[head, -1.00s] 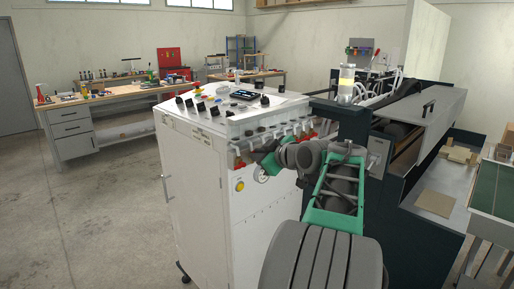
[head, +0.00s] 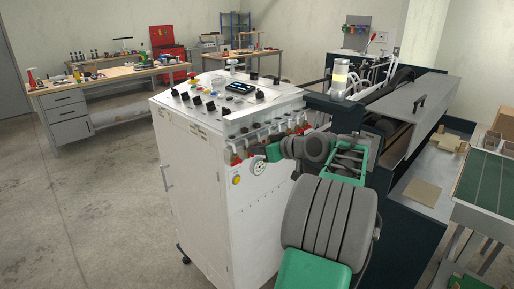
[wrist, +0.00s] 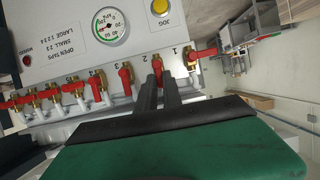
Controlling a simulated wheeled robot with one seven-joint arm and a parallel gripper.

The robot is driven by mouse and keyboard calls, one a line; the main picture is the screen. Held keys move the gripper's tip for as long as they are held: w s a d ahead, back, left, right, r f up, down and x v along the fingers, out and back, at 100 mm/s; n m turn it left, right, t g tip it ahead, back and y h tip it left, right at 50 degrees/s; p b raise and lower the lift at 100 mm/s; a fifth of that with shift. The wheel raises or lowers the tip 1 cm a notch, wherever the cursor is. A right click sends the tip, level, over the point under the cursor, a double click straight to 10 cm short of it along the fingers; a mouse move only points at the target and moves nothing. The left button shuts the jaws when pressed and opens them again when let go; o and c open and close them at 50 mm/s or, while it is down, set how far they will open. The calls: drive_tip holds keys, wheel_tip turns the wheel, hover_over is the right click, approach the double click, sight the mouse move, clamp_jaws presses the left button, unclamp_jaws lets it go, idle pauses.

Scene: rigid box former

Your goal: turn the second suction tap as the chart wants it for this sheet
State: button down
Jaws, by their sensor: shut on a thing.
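The second suction tap (wrist: 157,66) has a red handle on a brass body, under the upside-down number 2 in the wrist view. My gripper (wrist: 158,80) has its two dark fingers on either side of that red handle, shut on it. The handle points from the panel toward my gripper. Tap 1 (wrist: 203,54) is to the right, its red handle turned sideways. Tap 3 (wrist: 126,76) is to the left. The chart (wrist: 68,37) on the panel reads upside down: open taps, small 2 3, large 1 2 3 4. In the head view my gripper (head: 262,156) is at the cabinet's tap row.
The white cabinet (head: 200,170) carries a dial gauge (wrist: 110,25) and a yellow jog button (wrist: 160,7). More red taps (wrist: 75,88) line up close to the left in the wrist view. The dark machine (head: 410,215) stands right of the cabinet. Open floor (head: 90,215) lies left.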

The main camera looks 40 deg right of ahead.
drive_tip(key=c, duration=1.5)
unclamp_jaws()
drive_tip(key=b+v, duration=0.1)
drive_tip(key=v, duration=0.6)
drive_tip(key=shift+s+r, duration=0.2)
drive_tip(key=shift+s, duration=0.15)
